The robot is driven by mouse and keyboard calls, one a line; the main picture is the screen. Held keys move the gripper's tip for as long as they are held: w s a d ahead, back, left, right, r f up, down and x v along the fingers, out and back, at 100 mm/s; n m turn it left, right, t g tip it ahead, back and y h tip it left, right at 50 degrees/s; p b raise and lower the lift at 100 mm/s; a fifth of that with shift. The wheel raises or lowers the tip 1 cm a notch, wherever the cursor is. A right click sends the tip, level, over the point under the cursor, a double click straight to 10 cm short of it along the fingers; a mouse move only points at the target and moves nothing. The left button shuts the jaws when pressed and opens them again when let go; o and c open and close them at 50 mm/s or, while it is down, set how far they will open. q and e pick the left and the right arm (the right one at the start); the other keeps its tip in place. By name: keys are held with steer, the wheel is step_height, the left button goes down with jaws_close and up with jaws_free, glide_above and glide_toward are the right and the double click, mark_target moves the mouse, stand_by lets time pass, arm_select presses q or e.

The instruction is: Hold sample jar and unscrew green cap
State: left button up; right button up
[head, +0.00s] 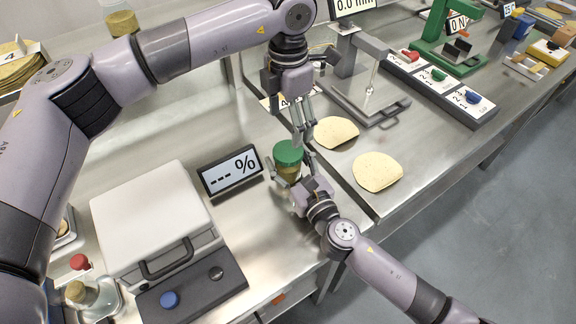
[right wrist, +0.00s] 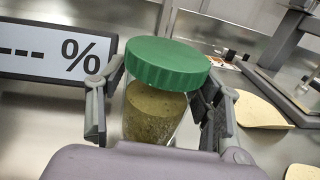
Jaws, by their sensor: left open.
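The sample jar (right wrist: 152,112) is clear glass with brown-green ground contents and a green cap (right wrist: 167,62) on top. In the head view the green cap (head: 288,153) shows near the middle, with the jar (head: 287,173) below it. My right gripper (head: 287,180) reaches in from the lower right. In the right wrist view its fingers (right wrist: 158,100) are closed on both sides of the jar, below the cap. My left gripper (head: 303,140) points down from above, open and empty, just beside and above the cap's right side. It partly overlaps the jar area in view.
A display reading "--- %" (head: 231,172) stands just left of the jar. A white-lidded device (head: 150,218) is at the lower left. Two round chips (head: 377,171) lie on the bench to the right. The bench edge runs near my right arm.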

mark_target(288, 151)
steer(key=c, duration=1.3)
arm_select(q)
steer(key=m, duration=0.6)
steer(key=shift+m, duration=0.3)
arm_select(e)
jaws_close()
arm_select(q)
steer(key=m, duration=0.3)
steer(key=shift+m, duration=0.4)
steer(key=m, duration=0.3)
steer(key=shift+m, duration=0.4)
steer(key=m, duration=0.7)
steer(key=shift+m, duration=0.4)
steer(key=m, duration=0.3)
steer(key=shift+m, duration=0.4)
steer(key=m, duration=0.5)
steer(key=shift+m, duration=0.3)
steer(key=shift+f, duration=0.25)
step_height(288, 151, down, 8)
steer(key=shift+r, duration=0.25)
